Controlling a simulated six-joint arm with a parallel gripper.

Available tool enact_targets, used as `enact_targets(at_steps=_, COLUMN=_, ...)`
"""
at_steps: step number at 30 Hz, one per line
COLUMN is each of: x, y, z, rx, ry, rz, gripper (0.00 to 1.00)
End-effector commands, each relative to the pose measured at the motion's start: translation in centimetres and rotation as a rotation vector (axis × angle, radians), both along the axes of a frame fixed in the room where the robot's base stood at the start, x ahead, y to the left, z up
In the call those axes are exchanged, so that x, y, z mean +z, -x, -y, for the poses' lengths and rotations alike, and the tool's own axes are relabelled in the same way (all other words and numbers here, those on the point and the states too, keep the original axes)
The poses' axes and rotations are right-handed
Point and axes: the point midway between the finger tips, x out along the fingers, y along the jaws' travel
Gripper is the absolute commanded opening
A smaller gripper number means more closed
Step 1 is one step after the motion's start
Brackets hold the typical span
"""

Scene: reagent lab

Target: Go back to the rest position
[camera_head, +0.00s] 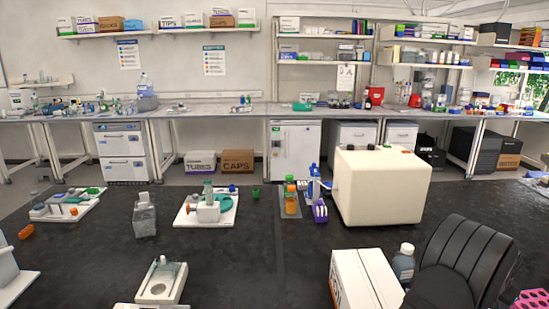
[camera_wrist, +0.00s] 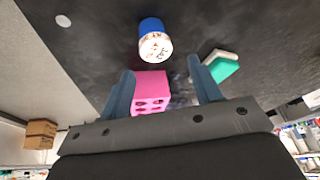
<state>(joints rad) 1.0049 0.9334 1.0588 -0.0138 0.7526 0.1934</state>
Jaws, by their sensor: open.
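My gripper (camera_wrist: 160,66) shows in the wrist view with its two blue-grey fingers spread apart. It is open and nothing is held between the fingers. Behind the gap, a pink block with holes (camera_wrist: 150,92) lies on the black bench, partly hidden by the left finger. A white bottle with a blue cap (camera_wrist: 154,40) is beyond the fingertips, apart from them. The fingers cannot be made out in the head view.
In the head view, a cream box-shaped machine (camera_head: 380,188) stands on the black bench (camera_head: 240,262). A white box (camera_head: 366,280) and a grey bottle (camera_head: 403,263) are at front right. A pink rack (camera_head: 531,300) is at the right corner. The bench's front middle is mostly clear.

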Motion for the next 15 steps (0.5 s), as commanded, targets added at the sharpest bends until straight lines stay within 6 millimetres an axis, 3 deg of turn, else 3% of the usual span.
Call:
enact_targets(at_steps=7, x=-3.7, y=0.0, z=-0.1, rx=0.0, ry=-0.004, rz=-0.003, gripper=0.58)
enact_targets(at_steps=15, x=1.1, y=1.0, z=-1.6, rx=0.0, ry=0.002, rz=0.001, gripper=0.58)
